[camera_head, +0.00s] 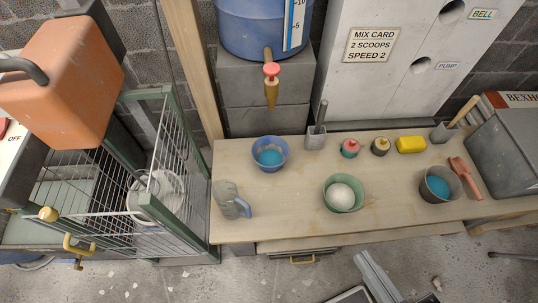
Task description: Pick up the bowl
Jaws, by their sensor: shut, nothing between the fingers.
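Several bowl-like vessels stand on the wooden bench (300,222). A blue bowl (284,163) with blue contents is at the back left. A green bowl (343,207) with white contents is near the front middle. A dark grey, deeper vessel (432,196) with blue contents is at the right. All are upright and apart from each other. I cannot make out my gripper in this view, and nothing touches the bowls.
A grey jug (227,197) stands front left. A tap (271,90) overhangs the back. A wire cage (155,190) stands left.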

